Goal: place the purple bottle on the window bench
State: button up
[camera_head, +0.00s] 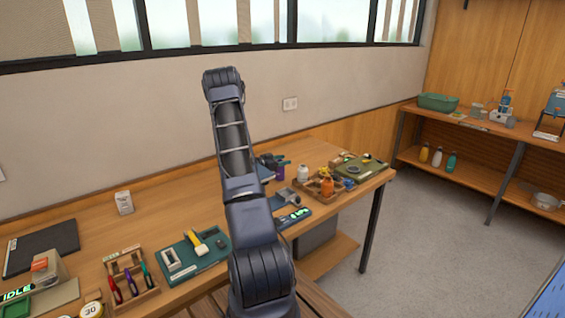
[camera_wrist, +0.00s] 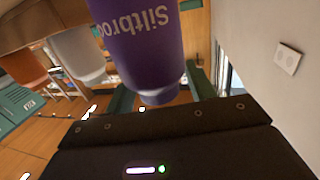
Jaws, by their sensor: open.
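The purple bottle (camera_head: 280,173) stands on the long wooden workbench (camera_head: 160,220) under the windows, near the wall. It fills the upper middle of the wrist view (camera_wrist: 140,40), with pale lettering on its side. My gripper (camera_head: 270,162) is at the bottle, partly hidden behind my arm in the head view. In the wrist view its two dark green fingers (camera_wrist: 160,95) are apart, with the bottle's end in front of or between them; contact cannot be told. No surface is labelled as the window bench.
A white bottle (camera_head: 303,173) and an orange bottle (camera_head: 327,187) stand close right of the purple one, by a wooden tray. A green mat (camera_head: 362,168) lies at the bench's right end. Shelves (camera_head: 480,178) stand at the right. Bare wood lies left of my arm.

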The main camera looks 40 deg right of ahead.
jog(key=f+v, duration=0.1)
jog(key=v, duration=1.1)
jog(key=w+a+r+n+t+y, duration=0.35)
jog(key=a+r+t, duration=0.2)
jog(key=r, duration=0.25)
jog(key=w+a+r+n+t+y, duration=0.2)
jog(key=w+a+r+t, duration=0.35)
jog(key=r, duration=0.25)
jog(key=s+a+r+n+t+y, duration=0.25)
jog(key=a+r+y, duration=0.2)
jog(key=a, duration=0.35)
jog(key=s+a+r+n+t+y, duration=0.2)
jog(key=s+a+r+n+y, duration=0.1)
jog(key=a+r, duration=0.4)
jog(key=s+a+r+n+g+y, duration=0.25)
jog(key=s+a+n+y, duration=0.3)
jog(key=s+a, duration=0.9)
jog(key=s+f+n+g+h, duration=0.1)
jog(key=s+f+n+g, duration=0.2)
jog(key=s, duration=2)
jog(key=shift+n+g, duration=0.45)
jog(key=shift+g, duration=0.45)
